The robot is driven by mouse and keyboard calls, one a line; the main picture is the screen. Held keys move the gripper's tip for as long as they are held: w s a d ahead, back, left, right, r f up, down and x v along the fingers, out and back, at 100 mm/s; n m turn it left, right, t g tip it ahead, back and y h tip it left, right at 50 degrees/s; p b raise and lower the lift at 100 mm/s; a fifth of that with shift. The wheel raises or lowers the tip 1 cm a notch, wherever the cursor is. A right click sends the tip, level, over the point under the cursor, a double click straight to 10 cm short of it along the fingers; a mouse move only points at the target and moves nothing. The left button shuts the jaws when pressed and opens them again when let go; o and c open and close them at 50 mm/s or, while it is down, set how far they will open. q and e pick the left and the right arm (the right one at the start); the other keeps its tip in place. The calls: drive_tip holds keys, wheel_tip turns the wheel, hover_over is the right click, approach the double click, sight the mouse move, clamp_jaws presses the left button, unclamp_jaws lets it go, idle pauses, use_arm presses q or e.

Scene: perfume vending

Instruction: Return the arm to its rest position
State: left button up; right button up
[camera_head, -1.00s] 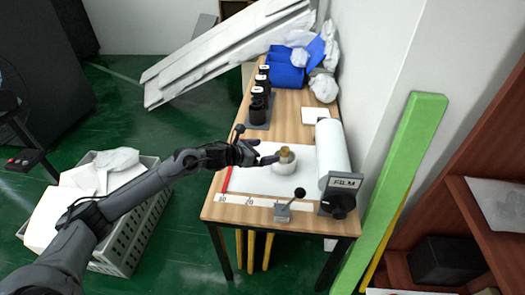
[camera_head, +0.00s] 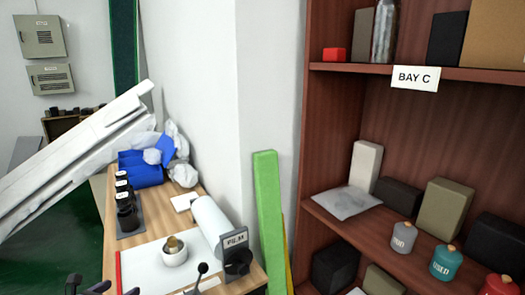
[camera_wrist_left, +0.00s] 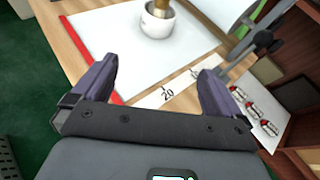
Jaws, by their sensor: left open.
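My left gripper (camera_head: 100,287) shows only in part at the bottom left edge of the head view. In the left wrist view its two purple fingers (camera_wrist_left: 155,82) are spread wide with nothing between them. The gripper is apart from a white round bowl (camera_head: 174,256) with a gold-brown piece (camera_head: 173,243) standing in it. The bowl also shows at the top of the left wrist view (camera_wrist_left: 157,27), on the white sheet beyond the fingers. My right gripper is not in view.
The wooden table (camera_head: 200,192) holds several black jars (camera_head: 126,212), a film roll (camera_head: 211,222), a blue bin (camera_head: 140,168) and crumpled white bags. A green board (camera_head: 268,215) leans at the wall. A brown shelf (camera_head: 440,74) marked BAY C stands right, holding boxes and canisters.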

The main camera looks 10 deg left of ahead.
use_arm(q)
drive_tip(key=s+d+f+n+g+y+p, duration=0.1)
drive_tip(key=s+d+f+n+g+p, duration=0.2)
drive_tip(key=s+d+n, duration=0.4)
drive_tip(key=s+d+f+n+y+p, duration=0.15)
drive_tip(key=s+d+f+n, duration=0.3)
drive_tip(key=d+n, duration=0.45)
drive_tip(key=s+d+r+n+g+p, duration=0.2)
drive_tip(key=s+d+n, duration=0.1)
drive_tip(key=s+n, duration=0.35)
drive_tip(key=s+d+r+n+g+h+p, duration=0.1)
drive_tip(key=s+d+n+g+p, duration=0.15)
drive_tip(key=s+n, duration=0.45)
drive_tip(key=s+d+r+n+g+p, duration=0.1)
drive_tip(key=s+d+r+n+g, duration=0.2)
drive_tip(key=s+n, duration=0.45)
wheel_tip(320, 180, up, 36)
drive_tip(key=m+p, duration=0.2)
drive_tip(key=p, duration=3.5)
drive_tip(key=shift+s+d+t+p, duration=0.2)
drive_tip(key=shift+s+t+p, duration=0.05)
drive_tip(key=shift+t+p, duration=0.1)
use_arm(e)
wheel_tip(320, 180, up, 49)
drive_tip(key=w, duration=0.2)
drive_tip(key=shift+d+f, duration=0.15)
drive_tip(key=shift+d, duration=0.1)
